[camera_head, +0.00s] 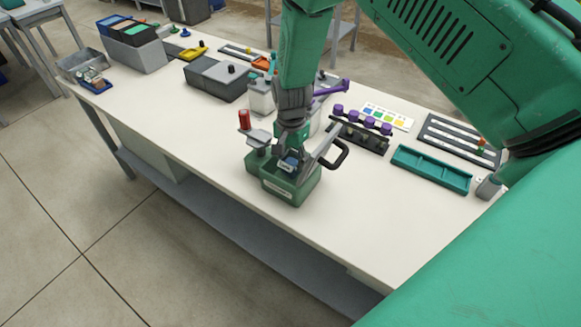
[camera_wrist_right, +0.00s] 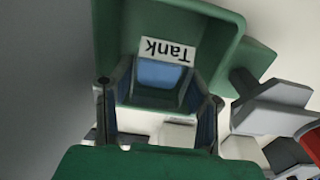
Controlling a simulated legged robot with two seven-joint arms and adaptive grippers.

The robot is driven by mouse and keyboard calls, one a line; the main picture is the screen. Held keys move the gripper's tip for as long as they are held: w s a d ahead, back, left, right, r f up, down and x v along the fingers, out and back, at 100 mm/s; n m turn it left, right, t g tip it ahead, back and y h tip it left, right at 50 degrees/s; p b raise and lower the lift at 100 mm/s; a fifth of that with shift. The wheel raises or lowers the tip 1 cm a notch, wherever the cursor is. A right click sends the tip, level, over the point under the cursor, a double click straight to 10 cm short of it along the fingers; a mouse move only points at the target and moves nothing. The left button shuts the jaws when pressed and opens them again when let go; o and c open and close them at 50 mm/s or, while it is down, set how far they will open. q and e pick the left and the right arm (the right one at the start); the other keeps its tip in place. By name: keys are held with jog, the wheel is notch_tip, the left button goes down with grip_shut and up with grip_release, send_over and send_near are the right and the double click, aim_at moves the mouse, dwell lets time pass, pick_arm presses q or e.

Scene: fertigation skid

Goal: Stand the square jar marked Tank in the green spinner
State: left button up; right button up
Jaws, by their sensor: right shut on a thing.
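The green spinner (camera_head: 286,193) is an open green box with a pale strip on its front and a black handle at its right. It stands near the table's front edge. My right gripper (camera_head: 290,160) points down into its open top. It is shut on the square jar marked Tank (camera_head: 287,165), mostly hidden by the fingers. In the right wrist view the jar (camera_wrist_right: 160,75) shows a blue face and a white Tank label between the fingers (camera_wrist_right: 158,115), with the spinner's green wall (camera_wrist_right: 115,30) around it. Whether the jar touches the floor is hidden. My left gripper is not in view.
A red-topped part (camera_head: 244,120) stands close at the spinner's left. A rack with purple knobs (camera_head: 360,138) and a teal tray (camera_head: 431,169) lie to the right. Grey boxes (camera_head: 217,80) stand behind left. The table's front right (camera_head: 370,225) is clear.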

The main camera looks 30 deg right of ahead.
jog(key=shift+f, duration=1.75)
jog(key=shift+s, duration=0.1)
jog(key=o, duration=1)
jog(key=shift+o, duration=0.2)
notch_tip(320, 180, up, 12)
